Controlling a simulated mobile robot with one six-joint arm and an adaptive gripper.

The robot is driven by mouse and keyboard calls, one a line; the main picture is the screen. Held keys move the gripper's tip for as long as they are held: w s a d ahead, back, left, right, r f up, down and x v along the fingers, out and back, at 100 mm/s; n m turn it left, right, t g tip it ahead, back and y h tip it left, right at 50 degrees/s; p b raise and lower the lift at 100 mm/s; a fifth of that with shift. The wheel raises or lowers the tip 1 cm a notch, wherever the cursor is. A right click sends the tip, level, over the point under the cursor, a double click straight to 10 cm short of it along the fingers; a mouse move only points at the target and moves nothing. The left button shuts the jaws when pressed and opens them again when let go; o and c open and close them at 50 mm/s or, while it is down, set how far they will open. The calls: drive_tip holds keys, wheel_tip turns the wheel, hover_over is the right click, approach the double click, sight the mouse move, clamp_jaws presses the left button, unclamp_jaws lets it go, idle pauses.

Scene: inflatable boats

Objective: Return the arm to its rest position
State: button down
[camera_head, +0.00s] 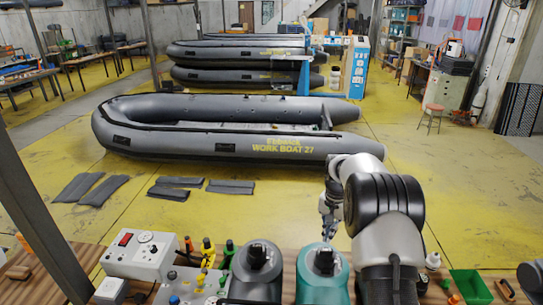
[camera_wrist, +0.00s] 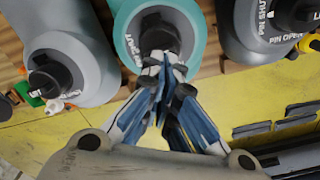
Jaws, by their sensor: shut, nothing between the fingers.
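My arm rises at the right of the head view and bends forward over the bench edge. My gripper (camera_head: 330,222) hangs from it, pointing down, above the front of the bench. In the wrist view my gripper (camera_wrist: 170,75) has its fingertips together with nothing between them. The tips overlap the black cap of a teal cylinder-shaped unit (camera_wrist: 119,25) in that view; I cannot tell whether they touch it. The same teal unit (camera_head: 312,290) stands on the bench in the head view.
A dark grey unit (camera_head: 255,278) stands left of the teal one. A control box (camera_head: 141,255), small coloured-handled items and a green bin (camera_head: 470,287) are on the wooden bench. Beyond are a grey inflatable boat (camera_head: 230,128), flat grey pads (camera_head: 90,188) and open yellow floor.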

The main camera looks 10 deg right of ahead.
drive_tip(key=s+a+r+n+t+b, duration=0.1)
drive_tip(key=s+a+r+n+b, duration=0.1)
drive_tip(key=s+a+r+b, duration=0.45)
drive_tip(key=s+a+r+n+t+b, duration=0.1)
drive_tip(key=s+a+r+n+b, duration=0.15)
drive_tip(key=s+r, duration=0.55)
drive_tip(key=s+a+f+n+t+b, duration=0.1)
drive_tip(key=s+f+b, duration=0.3)
drive_tip(key=s, duration=0.8)
drive_tip(key=s+a+f+n+t+b, duration=0.1)
drive_tip(key=s+f+b, duration=0.4)
drive_tip(key=s, duration=0.7)
wheel_tip(320, 180, down, 2)
drive_tip(key=shift+s+a+f+n+t, duration=0.1)
drive_tip(key=shift+s+a+n+t, duration=0.15)
drive_tip(key=shift+a+n, duration=0.6)
